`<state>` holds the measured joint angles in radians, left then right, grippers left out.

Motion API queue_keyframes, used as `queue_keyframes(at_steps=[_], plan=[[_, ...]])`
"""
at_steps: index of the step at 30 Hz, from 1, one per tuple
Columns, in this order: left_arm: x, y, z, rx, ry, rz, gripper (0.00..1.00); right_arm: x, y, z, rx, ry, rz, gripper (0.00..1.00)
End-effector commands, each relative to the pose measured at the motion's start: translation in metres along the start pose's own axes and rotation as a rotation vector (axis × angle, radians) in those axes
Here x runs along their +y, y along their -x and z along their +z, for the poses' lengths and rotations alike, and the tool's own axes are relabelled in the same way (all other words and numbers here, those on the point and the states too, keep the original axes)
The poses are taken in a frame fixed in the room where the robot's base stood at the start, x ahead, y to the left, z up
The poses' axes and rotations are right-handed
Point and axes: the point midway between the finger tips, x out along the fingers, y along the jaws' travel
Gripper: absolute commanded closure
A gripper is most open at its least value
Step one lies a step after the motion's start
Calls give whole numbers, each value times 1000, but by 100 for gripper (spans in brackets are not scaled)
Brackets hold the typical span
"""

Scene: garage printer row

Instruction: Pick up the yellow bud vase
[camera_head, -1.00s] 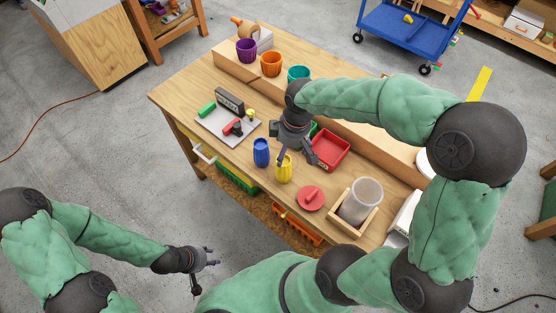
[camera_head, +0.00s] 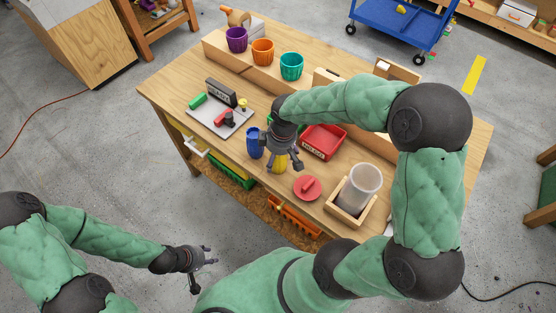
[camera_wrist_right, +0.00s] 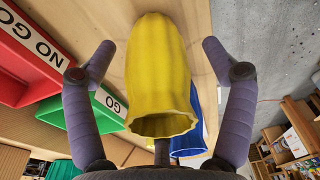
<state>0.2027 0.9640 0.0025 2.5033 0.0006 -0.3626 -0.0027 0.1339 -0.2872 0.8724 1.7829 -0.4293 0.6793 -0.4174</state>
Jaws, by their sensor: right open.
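The yellow bud vase (camera_head: 279,167) stands near the front edge of the wooden workbench, partly hidden by my right gripper (camera_head: 283,162). In the right wrist view the ribbed yellow vase (camera_wrist_right: 158,70) fills the middle, its scalloped open rim toward the camera. It lies between the two spread fingers of my right gripper (camera_wrist_right: 160,85), with a gap visible on each side. My left gripper (camera_head: 205,268) is open and empty, low in front of the bench and away from the vase.
A blue vase (camera_head: 254,143) stands close by on the left; it also shows behind the yellow one in the wrist view (camera_wrist_right: 188,142). A red lid (camera_head: 307,187), a red bin (camera_head: 323,142) and a clear cylinder (camera_head: 362,185) in a wooden holder are to the right.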

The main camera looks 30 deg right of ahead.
Motion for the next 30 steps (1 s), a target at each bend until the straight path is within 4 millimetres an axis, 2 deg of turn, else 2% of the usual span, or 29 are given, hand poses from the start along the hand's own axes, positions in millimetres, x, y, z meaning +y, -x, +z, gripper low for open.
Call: queue_keyframes(at_steps=[4,5,11,12,14,15,23,30], plan=[[0,1,0,0,0,0,60,0,1,0,1,0,1,16],[0,1,0,0,0,0,60,0,1,0,1,0,1,19],[0,1,0,0,0,0,60,0,2,0,1,-1,1,76],[0,1,0,0,0,0,60,0,2,0,1,-1,1,78],[0,1,0,0,0,0,60,0,1,0,1,-1,1,78],[0,1,0,0,0,0,60,0,2,0,1,-1,1,84],[1,2,0,0,0,0,60,0,3,0,1,-1,1,84],[4,12,0,0,0,0,60,1,23,-3,2,-1,2,84]])
